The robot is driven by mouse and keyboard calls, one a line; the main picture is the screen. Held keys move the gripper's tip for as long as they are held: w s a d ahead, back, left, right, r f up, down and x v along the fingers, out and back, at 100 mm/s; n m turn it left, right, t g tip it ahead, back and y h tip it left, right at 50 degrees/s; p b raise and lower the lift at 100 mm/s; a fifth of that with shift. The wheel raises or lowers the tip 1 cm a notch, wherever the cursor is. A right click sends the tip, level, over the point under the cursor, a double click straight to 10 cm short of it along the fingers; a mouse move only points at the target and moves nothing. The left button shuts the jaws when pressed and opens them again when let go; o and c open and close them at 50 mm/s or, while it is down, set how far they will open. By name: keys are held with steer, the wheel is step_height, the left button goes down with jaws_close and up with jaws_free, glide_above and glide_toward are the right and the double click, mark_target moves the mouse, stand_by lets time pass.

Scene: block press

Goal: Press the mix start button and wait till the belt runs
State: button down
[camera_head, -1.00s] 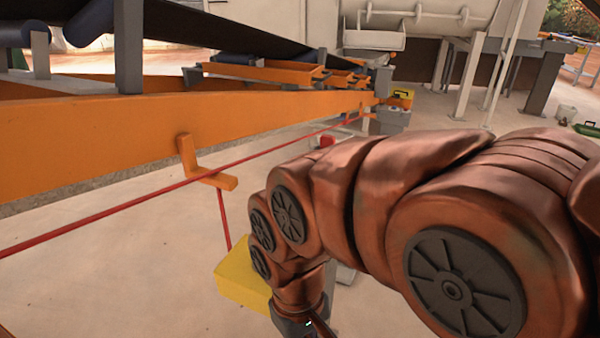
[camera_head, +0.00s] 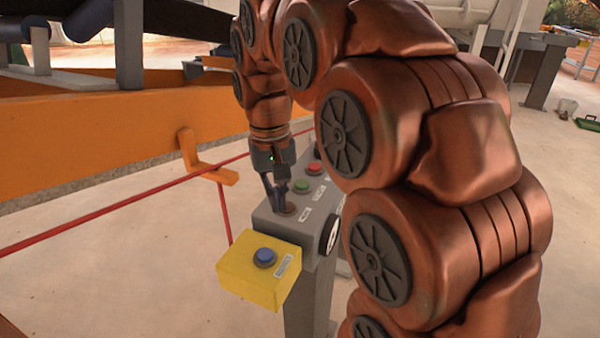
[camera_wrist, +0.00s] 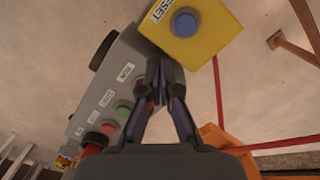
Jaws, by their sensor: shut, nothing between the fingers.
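A grey control box (camera_head: 262,216) stands on a post. It has a green button (camera_head: 301,187), a red button (camera_head: 314,168) and small white labels that are hard to read. The green button (camera_wrist: 123,110) and red button (camera_wrist: 108,127) also show in the wrist view, left of my fingers. A dark round fitting (camera_head: 291,209) sits nearer than the green button, partly behind my fingertips. My gripper (camera_head: 279,202) is shut and empty, pointing down at this near end of the panel. I cannot tell whether it touches. In the wrist view my fingertips (camera_wrist: 162,68) overlap the box's edge.
A yellow box (camera_head: 245,285) with a blue button (camera_head: 264,257), labelled RESET in the wrist view, adjoins the near side. A red cord (camera_head: 110,207) runs along the orange conveyor frame (camera_head: 80,135) behind. A dark belt (camera_head: 190,22) lies above. The floor at left is clear.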

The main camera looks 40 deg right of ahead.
steer(key=w+d+r+m, duration=0.2)
steer(key=w+d+r, duration=0.3)
steer(key=w+d, duration=0.25)
step_height(320, 180, up, 2)
steer(key=m, duration=0.2)
glide_above(301, 183)
steer(key=shift+w+a+r+t+p, duration=0.1)
steer(key=shift+w+a+t+p, duration=0.15)
steer(key=shift+t+p, duration=0.15)
steer(key=shift+s+d+f+p, duration=0.1)
steer(key=shift+f+p, duration=0.15)
steer(key=shift+f, duration=3.1)
steer(key=shift+d+f+p, duration=0.1)
steer(key=shift+f+p, duration=0.15)
steer(key=shift+f, duration=3.4)
steer(key=shift+f, duration=0.1)
